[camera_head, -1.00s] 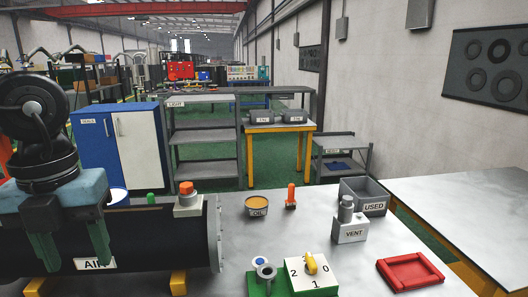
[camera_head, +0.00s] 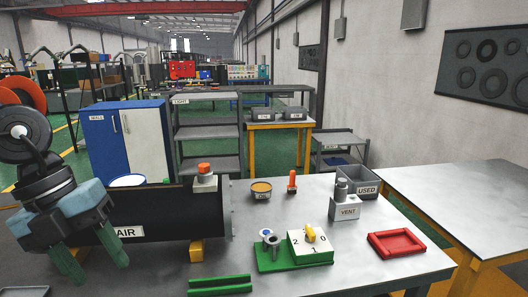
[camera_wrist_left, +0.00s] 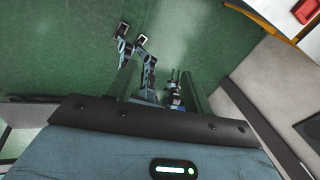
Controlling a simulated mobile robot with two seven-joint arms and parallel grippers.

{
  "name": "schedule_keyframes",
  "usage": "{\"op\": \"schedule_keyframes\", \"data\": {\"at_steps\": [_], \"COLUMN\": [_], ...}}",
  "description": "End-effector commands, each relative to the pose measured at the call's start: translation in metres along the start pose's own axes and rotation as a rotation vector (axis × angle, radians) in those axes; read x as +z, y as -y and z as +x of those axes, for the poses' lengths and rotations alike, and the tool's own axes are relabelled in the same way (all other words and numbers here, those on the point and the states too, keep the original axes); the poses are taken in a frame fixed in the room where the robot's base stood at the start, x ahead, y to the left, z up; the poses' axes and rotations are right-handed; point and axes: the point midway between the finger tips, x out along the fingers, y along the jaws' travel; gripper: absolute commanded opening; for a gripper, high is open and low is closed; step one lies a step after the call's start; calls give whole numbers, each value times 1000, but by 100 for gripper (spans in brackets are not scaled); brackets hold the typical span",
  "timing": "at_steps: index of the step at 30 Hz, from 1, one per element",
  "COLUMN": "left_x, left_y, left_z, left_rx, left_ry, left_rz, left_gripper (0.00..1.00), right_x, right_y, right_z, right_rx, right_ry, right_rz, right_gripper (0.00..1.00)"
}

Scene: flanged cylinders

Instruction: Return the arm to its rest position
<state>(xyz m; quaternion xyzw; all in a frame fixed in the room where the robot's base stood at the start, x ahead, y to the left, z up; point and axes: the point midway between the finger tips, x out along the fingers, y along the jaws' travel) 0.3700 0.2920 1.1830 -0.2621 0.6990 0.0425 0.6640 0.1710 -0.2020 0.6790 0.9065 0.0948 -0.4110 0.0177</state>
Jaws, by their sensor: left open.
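My left gripper (camera_head: 96,272) is at the left of the head view, in front of the left part of the dark cylinder labelled AIR (camera_head: 165,217). Its two green fingers are apart and hang down at a tilt, with nothing between them. It hides part of the cylinder; I cannot tell whether it touches it. In the left wrist view the fingers (camera_wrist_left: 160,88) are spread, with green floor and some blurred blue-grey machinery behind them. My right gripper is not in the head view.
The metal table (camera_head: 340,265) carries a green block with a 2-1-0 dial (camera_head: 310,247), an OIL tin (camera_head: 261,191), a VENT block (camera_head: 345,208), a USED bin (camera_head: 358,180), a red tray (camera_head: 397,244) and green rails (camera_head: 220,285). Its front middle is partly clear.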

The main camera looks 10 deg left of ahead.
Motion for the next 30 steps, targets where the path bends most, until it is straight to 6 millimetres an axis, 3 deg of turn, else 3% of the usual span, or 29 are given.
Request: {"op": "schedule_keyframes", "data": {"at_steps": [14,23,30], "left_x": [45,72,72], "left_y": [-12,-51,-97], "left_z": [70,135,208], "left_rx": [-732,-1101,-1269], "left_ry": [-134,-98,-26], "left_rz": [-265,-621,-990], "left_gripper": [51,51,51], "right_x": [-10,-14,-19], "right_y": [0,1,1], "right_z": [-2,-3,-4], "right_rx": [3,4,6], "right_ry": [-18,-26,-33], "right_rz": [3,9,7], "right_gripper": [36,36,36]}}
